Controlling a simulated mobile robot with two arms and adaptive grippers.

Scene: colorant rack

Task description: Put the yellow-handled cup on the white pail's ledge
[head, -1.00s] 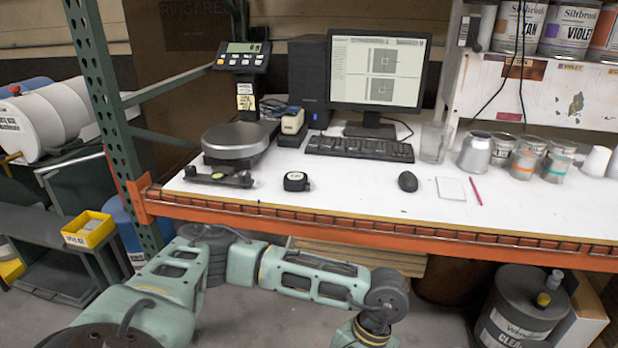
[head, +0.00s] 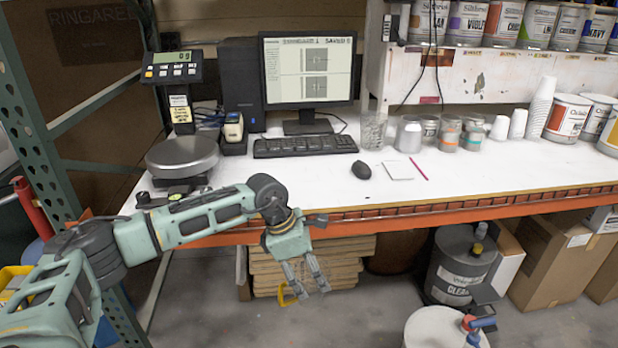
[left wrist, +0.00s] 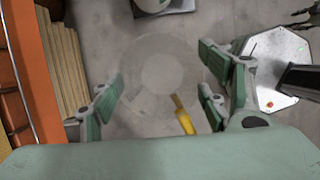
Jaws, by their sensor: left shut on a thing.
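The cup is see-through, with a yellow handle (head: 286,297) showing beside the fingers of my left gripper (head: 309,290) in the head view. My left gripper points down in front of the bench and is shut on the cup. In the left wrist view the clear round cup (left wrist: 160,62) sits between the green fingers, its yellow handle (left wrist: 185,116) towards the camera. The white pail (head: 432,330) stands on the floor at the bottom of the head view, right of and apart from the gripper. It is cut off below.
The bench's orange front edge (head: 400,217) runs just behind my left arm. Stacked boards (head: 310,265) lie under the bench behind the gripper. A grey drum (head: 460,262) and cardboard boxes (head: 550,262) stand behind the pail. Bare floor separates gripper and pail.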

